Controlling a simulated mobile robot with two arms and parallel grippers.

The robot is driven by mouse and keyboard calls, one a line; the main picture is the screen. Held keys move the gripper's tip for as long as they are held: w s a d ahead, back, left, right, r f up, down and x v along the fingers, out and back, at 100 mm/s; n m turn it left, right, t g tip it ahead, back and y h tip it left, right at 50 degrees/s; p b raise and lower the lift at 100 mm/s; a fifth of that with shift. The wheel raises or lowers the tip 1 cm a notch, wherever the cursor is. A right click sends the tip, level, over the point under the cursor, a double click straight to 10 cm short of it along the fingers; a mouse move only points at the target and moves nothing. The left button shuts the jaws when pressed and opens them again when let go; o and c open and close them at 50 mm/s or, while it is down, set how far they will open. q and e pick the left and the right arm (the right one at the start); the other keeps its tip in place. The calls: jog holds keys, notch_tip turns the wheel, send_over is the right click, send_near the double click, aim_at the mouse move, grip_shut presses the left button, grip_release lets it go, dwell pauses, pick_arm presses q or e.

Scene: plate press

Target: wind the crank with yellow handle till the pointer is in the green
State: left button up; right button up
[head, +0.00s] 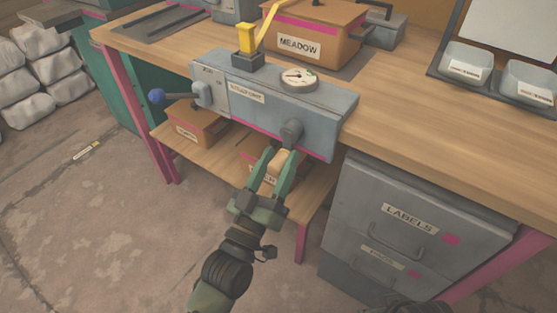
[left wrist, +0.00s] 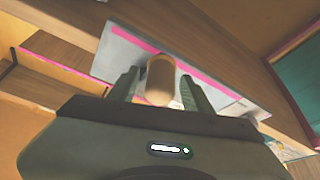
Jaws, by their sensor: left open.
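A grey press box (head: 225,92) is mounted at the front edge of the workbench. A round white dial (head: 298,78) with coloured marks sits on its top; the pointer's exact place is too small to read. A crank hub (head: 292,132) sticks out of the box's front, right of centre. A tan-yellow handle (head: 279,158) shows below the hub, between the fingers of my left gripper (head: 281,165). The left wrist view also shows the rounded handle (left wrist: 160,80) between the open fingers, with gaps beside it.
A blue-knobbed lever (head: 157,96) sticks out at the box's left. A yellow part (head: 247,40) stands on the box. Under the bench are a shelf (head: 220,150) with boxes and a grey drawer cabinet (head: 375,220) at right. The bench top (head: 410,120) right of the box is clear.

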pick_arm(q)
grip_shut()
jog(key=shift+w, duration=0.1)
dwell(1.4)
